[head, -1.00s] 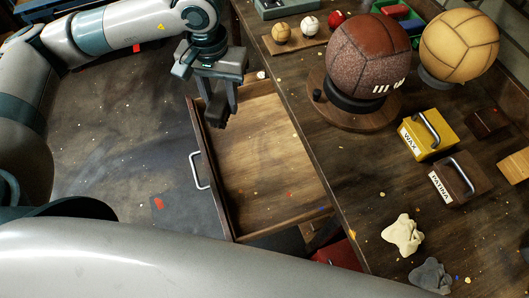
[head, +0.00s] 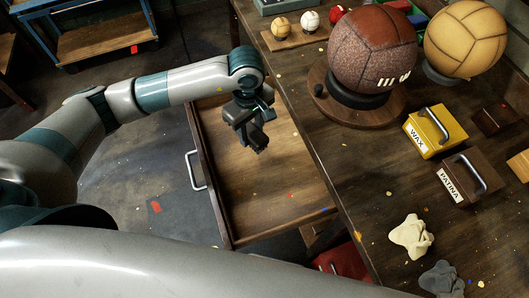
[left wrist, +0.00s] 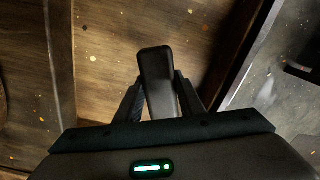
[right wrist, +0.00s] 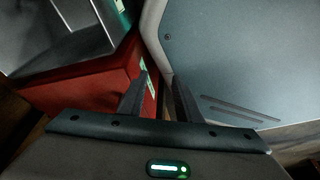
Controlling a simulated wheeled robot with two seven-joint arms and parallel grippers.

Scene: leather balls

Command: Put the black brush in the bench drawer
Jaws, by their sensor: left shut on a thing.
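The black brush (left wrist: 157,72) is a dark, rounded block between the fingers of my left gripper (head: 256,140) in the left wrist view. The gripper (left wrist: 157,95) is shut on it. In the head view the gripper hangs over the open bench drawer (head: 268,205), and the brush is hard to tell from the dark fingers. The drawer is pulled out from the bench, with a metal handle (head: 194,170) on its front. Its wooden floor looks empty apart from small specks. My right gripper (right wrist: 160,98) shows only in the right wrist view, with its fingers apart and nothing between them.
The bench top (head: 350,190) lies right of the drawer. It holds a brown ball (head: 370,50) on a stand, a tan ball (head: 465,40), a yellow WAX box (head: 430,130), a PATINA box (head: 458,180) and crumpled cloths (head: 411,236). A red case (right wrist: 90,88) is close to my right gripper.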

